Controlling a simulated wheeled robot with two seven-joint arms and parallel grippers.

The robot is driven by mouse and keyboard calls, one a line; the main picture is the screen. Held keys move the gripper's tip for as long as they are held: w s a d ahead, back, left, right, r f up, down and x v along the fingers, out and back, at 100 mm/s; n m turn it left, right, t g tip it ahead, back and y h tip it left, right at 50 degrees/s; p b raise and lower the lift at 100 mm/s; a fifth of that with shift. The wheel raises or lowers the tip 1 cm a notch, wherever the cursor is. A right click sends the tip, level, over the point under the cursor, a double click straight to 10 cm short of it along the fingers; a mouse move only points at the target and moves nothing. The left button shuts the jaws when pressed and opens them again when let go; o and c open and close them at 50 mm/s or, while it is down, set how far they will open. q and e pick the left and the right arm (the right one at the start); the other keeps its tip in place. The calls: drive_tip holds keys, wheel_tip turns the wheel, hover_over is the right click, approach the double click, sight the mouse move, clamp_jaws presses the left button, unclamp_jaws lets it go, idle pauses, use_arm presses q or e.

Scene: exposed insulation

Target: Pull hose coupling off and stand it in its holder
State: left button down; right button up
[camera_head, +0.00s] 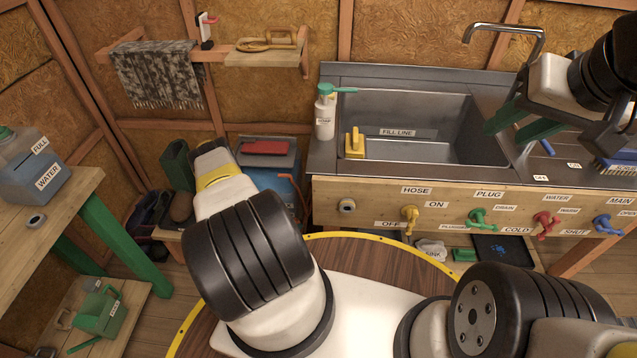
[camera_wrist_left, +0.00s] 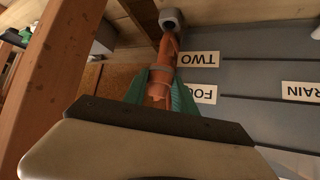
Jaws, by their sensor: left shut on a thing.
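My left gripper (camera_wrist_left: 163,92) has its green fingers shut around an orange hose coupling (camera_wrist_left: 158,90). The coupling's narrower orange end runs up to just below a grey round fitting (camera_wrist_left: 172,18) at a wooden edge. I cannot tell whether they touch. In the head view my left arm hides the left gripper and the coupling. My right gripper (camera_head: 525,122) is open and empty over the right side of the sink. A grey round socket (camera_head: 347,205) is on the wooden panel below the HOSE label. I cannot tell which thing is the holder.
A grey ring (camera_head: 37,222) lies on the left bench beside a blue water jug (camera_head: 35,165). The panel carries several coloured taps, such as the yellow one (camera_head: 410,217). A blue tank (camera_head: 270,180) stands behind my left arm. A wooden post (camera_wrist_left: 50,80) is close left in the wrist view.

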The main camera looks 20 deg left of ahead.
use_arm(q)
drive_tip(key=shift+w+d, duration=0.15)
drive_tip(key=shift+w, duration=0.35)
drive_tip(key=shift+r, duration=0.1)
drive_tip(key=shift+f, duration=2.8)
drive_tip(key=shift+f, duration=0.95)
drive_tip(key=shift+f, duration=0.35)
drive_tip(key=shift+f, duration=0.3)
